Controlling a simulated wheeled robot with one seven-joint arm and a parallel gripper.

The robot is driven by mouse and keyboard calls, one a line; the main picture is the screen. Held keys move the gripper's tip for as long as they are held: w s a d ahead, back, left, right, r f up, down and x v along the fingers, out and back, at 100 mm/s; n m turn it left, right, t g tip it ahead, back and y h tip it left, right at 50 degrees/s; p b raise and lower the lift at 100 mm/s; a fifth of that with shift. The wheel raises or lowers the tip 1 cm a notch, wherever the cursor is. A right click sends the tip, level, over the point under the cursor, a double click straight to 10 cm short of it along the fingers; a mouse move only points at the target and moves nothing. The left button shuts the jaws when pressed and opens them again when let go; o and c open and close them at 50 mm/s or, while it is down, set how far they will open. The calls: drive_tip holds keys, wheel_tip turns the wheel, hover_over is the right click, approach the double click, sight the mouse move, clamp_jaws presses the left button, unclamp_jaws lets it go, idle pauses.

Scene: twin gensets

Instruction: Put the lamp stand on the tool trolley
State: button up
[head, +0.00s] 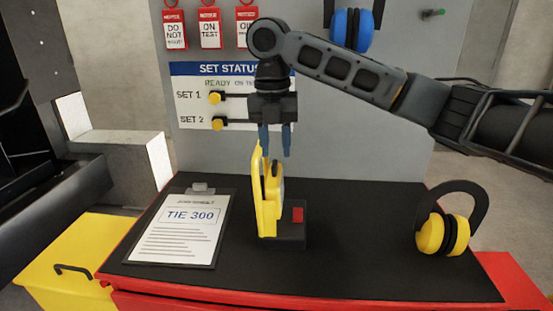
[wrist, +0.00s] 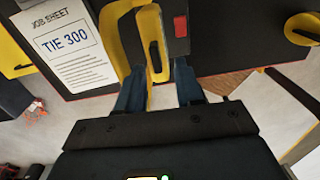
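The lamp stand (head: 268,205), a yellow frame on a dark base with a red block, stands upright on the black top of the tool trolley (head: 345,225). In the wrist view its yellow frame (wrist: 112,40) reaches down toward the gap between my fingers. My gripper (head: 274,153) points down just above it, with its two blue fingers apart. In the wrist view my gripper (wrist: 160,85) is also open. The frame's top overlaps the left finger in the head view; I cannot tell whether they touch.
A clipboard job sheet (head: 182,230) lies left of the lamp stand, and yellow ear defenders (head: 443,232) stand at the right. A grey panel (head: 385,120) with tags, a status board and blue ear defenders (head: 352,29) rises behind. The trolley top between stand and ear defenders is clear.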

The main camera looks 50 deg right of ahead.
wheel_tip(320, 180, up, 8)
drive_tip(key=w+a+f+m+t+y, duration=0.1)
drive_tip(key=w+a+f+t+y, duration=0.15)
drive_tip(key=a, duration=0.55)
drive_tip(key=w+a+f+m+t+y, duration=0.2)
drive_tip(key=a+f+y, duration=0.15)
drive_tip(key=a, duration=0.55)
drive_tip(key=w+a+f+m+t+y, duration=0.1)
drive_tip(key=w+a+f+t+y, duration=0.2)
drive_tip(key=a, duration=0.5)
drive_tip(key=s+a+f+m+t+y, duration=0.2)
drive_tip(key=s+a+f+m+t, duration=0.25)
drive_tip(key=a+f+m, duration=0.4)
drive_tip(key=s+d+f+m+t+h, duration=0.2)
drive_tip(key=s+f+m+h, duration=0.25)
drive_tip(key=s+m, duration=0.4)
drive_tip(key=s+d+f+m+t+h, duration=0.15)
drive_tip(key=s+f+m+h, duration=0.35)
drive_tip(key=s, duration=0.7)
drive_tip(key=s+d+r, duration=0.1)
drive_tip(key=s+d, duration=0.2)
drive_tip(key=s, duration=0.4)
drive_tip(key=s+d+r, duration=0.1)
drive_tip(key=s+d, duration=0.2)
drive_tip(key=s, duration=0.4)
drive_tip(key=s+d+r+h, duration=0.1)
drive_tip(key=s+d+r, duration=0.1)
drive_tip(key=s, duration=0.6)
drive_tip(key=shift+d, duration=0.85)
